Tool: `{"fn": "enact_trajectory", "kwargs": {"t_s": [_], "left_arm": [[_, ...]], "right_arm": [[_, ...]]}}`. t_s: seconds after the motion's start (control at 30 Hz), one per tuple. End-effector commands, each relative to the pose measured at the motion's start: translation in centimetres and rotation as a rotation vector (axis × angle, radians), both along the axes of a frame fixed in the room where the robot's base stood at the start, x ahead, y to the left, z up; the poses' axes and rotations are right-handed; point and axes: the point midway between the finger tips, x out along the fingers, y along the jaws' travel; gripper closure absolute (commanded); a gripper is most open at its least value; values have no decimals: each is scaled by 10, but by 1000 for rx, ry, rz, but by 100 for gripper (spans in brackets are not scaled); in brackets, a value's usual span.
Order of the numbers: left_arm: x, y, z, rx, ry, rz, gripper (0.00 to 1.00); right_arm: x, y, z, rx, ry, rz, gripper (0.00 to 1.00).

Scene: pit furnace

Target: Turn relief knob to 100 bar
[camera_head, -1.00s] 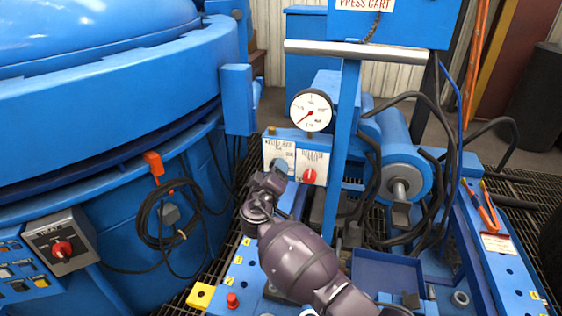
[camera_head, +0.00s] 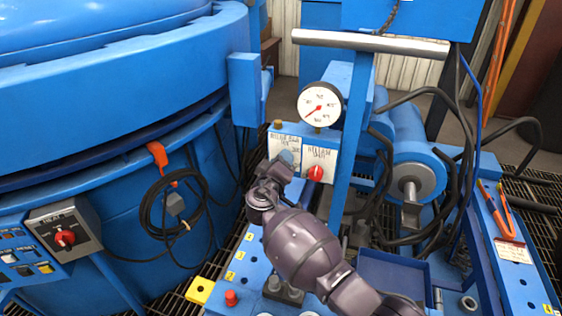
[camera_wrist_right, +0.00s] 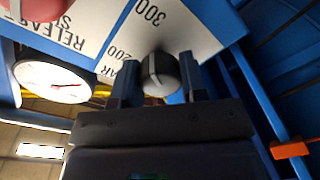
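The relief knob (camera_wrist_right: 160,73) is dark and round with a white pointer line. In the right wrist view it sits on a white scale plate (camera_wrist_right: 130,25) where 200 and 300 are readable. In the head view my right gripper (camera_head: 272,176) reaches the panel from below and partly covers the knob (camera_head: 287,158). The lower part of the scale is hidden, so the exact setting is unclear. My left gripper is in neither view.
A red release knob (camera_head: 316,173) is just right on the same panel. A round pressure gauge (camera_head: 320,104) stands above it. A blue post (camera_head: 349,150) rises on the right. A big blue furnace body (camera_head: 120,85) fills the left, with a hanging cable (camera_head: 170,220).

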Motion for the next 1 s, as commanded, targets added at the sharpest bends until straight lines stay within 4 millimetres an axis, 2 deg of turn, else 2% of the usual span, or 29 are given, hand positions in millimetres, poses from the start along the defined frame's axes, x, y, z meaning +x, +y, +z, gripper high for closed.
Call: {"fn": "enact_trajectory", "kwargs": {"t_s": [0.03,0.1,0.13,0.57,1.0], "left_arm": [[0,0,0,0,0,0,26],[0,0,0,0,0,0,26],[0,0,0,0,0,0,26],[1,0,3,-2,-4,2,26],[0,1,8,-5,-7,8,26]], "right_arm": [[0,0,0,0,0,0,72],[0,0,0,0,0,0,82],[0,0,0,0,1,1,84],[0,0,1,-100,33,0,84],[1,0,3,-466,149,0,84]]}}
